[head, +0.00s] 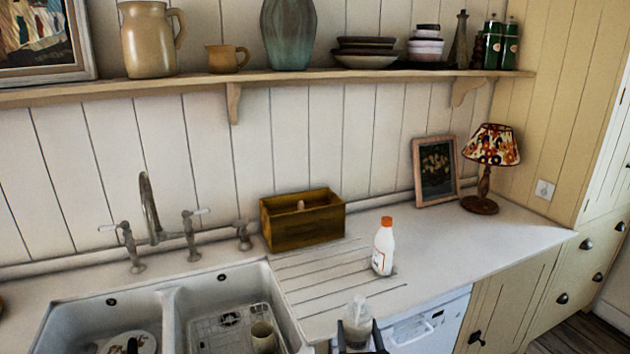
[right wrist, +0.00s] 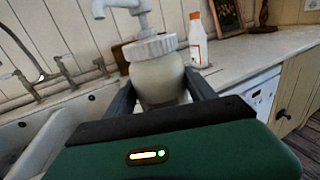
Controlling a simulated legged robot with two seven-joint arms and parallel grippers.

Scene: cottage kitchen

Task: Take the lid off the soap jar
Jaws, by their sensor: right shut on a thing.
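The soap jar (right wrist: 160,82) is a pale, translucent jar with a ribbed white lid (right wrist: 153,46) and a white pump spout (right wrist: 122,7). The lid sits on top of the jar. My right gripper (right wrist: 162,88) is shut on the jar's body, one dark finger on each side, below the lid. In the head view the jar (head: 357,318) is small at the bottom edge, between the fingers of my right gripper (head: 359,328). The jar's lower part is hidden. My left gripper is not in view.
A white bottle with an orange cap (head: 383,248) stands on the counter behind the jar. A wooden box (head: 302,220), a framed picture (head: 436,170) and a lamp (head: 486,165) stand farther back. The double sink (head: 170,305) is left. The right counter is clear.

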